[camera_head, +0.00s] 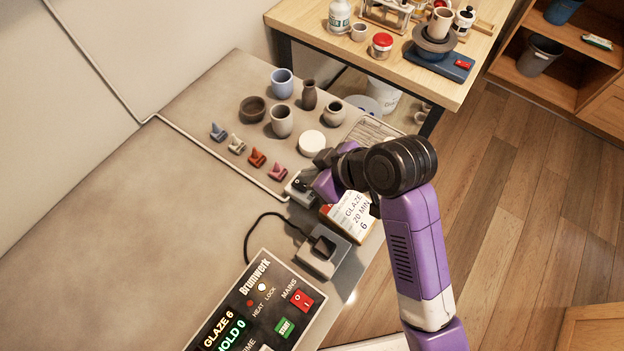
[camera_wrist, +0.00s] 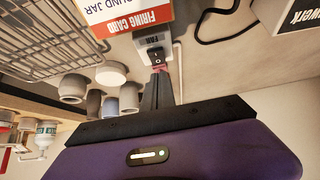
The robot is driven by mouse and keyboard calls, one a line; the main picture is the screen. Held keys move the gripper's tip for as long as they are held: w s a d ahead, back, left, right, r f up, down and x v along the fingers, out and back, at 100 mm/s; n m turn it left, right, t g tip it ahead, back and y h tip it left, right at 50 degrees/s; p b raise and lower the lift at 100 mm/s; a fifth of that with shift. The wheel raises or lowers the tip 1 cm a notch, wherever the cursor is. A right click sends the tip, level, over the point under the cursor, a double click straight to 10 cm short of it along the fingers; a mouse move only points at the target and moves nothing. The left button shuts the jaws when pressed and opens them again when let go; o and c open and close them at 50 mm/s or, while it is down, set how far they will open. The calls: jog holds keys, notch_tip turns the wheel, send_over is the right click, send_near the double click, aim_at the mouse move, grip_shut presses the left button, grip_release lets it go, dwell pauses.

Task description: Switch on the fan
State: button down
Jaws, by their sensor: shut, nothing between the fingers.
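The fan switch is a small pale box (camera_wrist: 152,40) labelled FAN, with a black rocker (camera_wrist: 156,56), in the upper middle of the wrist view. In the head view the box (camera_head: 294,198) sits near the bench edge, partly covered by my purple gripper. My gripper's dark fingers (camera_wrist: 158,78) are shut and empty. Their tips appear right by the rocker's lower end in the wrist view; I cannot tell whether they touch it. Which way the rocker is set is unclear. No fan is recognisable in view.
A firing card (camera_head: 349,217) stands close beside the switch, near my wrist. A grey box with a black cable (camera_head: 322,254) and the Brumwerk control panel (camera_head: 262,310) are nearer the front. Coloured cones (camera_head: 257,158), pots (camera_head: 282,120) and a wire rack (camera_wrist: 50,40) lie beyond. The left bench is clear.

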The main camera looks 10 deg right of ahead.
aim_at(301, 184)
jog(key=shift+s+d+f, duration=0.1)
jog(key=shift+f, duration=0.75)
jog(key=shift+s+d+f, duration=0.1)
jog(key=shift+f, duration=0.7)
